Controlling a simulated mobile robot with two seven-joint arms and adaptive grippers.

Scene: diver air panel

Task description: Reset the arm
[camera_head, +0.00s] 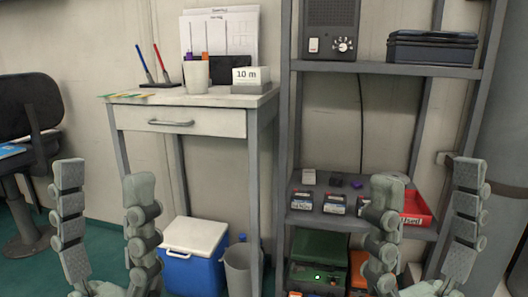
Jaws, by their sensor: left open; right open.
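My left gripper (98,179) is at the lower left, fingers pointing up and wide apart, with nothing between them. My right gripper (428,178) is at the lower right, also open and empty. Its left finger stands in front of part of the shelf unit, and its fingers partly cover a red tray (417,209). Both grippers appear in front of the furniture, and neither is seen touching anything.
A small white desk (180,119) with pens, a cup and a "10 m" sign (250,76) stands at the left. A grey shelf unit (385,68) holds a radio, a dark case and several small boxes. A blue cooler (192,262) and bin (238,269) are below. A chair (30,106) is far left.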

